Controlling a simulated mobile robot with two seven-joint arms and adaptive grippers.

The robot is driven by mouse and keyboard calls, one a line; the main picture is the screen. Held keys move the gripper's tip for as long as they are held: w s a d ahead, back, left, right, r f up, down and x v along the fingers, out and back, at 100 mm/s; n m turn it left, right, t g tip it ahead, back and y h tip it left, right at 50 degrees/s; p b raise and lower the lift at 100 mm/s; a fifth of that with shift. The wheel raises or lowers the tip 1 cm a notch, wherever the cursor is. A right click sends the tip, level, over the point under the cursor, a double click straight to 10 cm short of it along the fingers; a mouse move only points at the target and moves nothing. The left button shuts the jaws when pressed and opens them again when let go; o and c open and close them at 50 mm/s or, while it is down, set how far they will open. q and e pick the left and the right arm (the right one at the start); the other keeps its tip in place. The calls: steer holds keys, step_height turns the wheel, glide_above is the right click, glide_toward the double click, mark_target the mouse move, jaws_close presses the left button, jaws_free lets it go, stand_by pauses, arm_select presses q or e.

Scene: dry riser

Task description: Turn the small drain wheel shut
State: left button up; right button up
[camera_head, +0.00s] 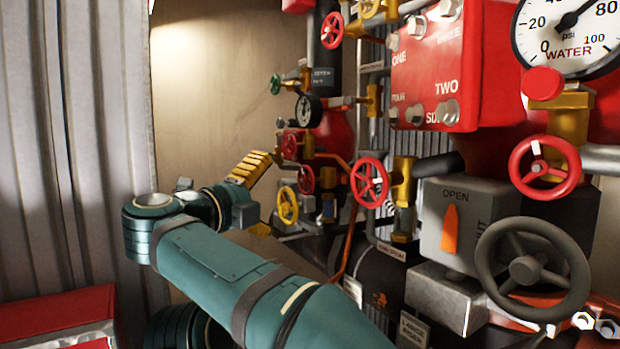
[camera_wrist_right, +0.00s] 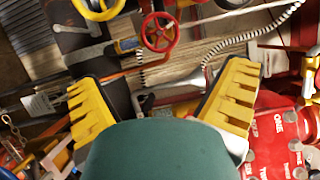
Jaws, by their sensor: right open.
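Several small handwheels sit on the pipework in the head view: a yellow wheel (camera_head: 287,205), small red wheels (camera_head: 304,180) and a larger red wheel (camera_head: 369,182). I cannot read a label that tells which is the drain wheel. My right gripper (camera_head: 256,166) is left of this cluster, with yellow ribbed fingers. In the right wrist view the right gripper (camera_wrist_right: 162,80) is open and empty. A red wheel (camera_wrist_right: 159,32) shows beyond the gap between its fingers, apart from them. A yellow wheel (camera_wrist_right: 98,6) is cut by the top edge. My left gripper is not in view.
A grey handwheel (camera_head: 527,268), a red wheel (camera_head: 545,167) and a grey box with an orange pointer (camera_head: 450,228) are at right. A red numbered box (camera_head: 440,70) and a water gauge (camera_head: 567,35) are above. A corrugated wall (camera_head: 75,150) stands left.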

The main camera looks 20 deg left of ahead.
mark_target(304, 182)
steer(key=p+x, duration=0.3)
steer(key=x, duration=1)
steer(key=shift+w+p, duration=0.15)
steer(key=shift+p, duration=0.15)
steer(key=shift+f, duration=0.1)
steer(key=c, duration=1.3)
steer(key=shift+o, duration=0.2)
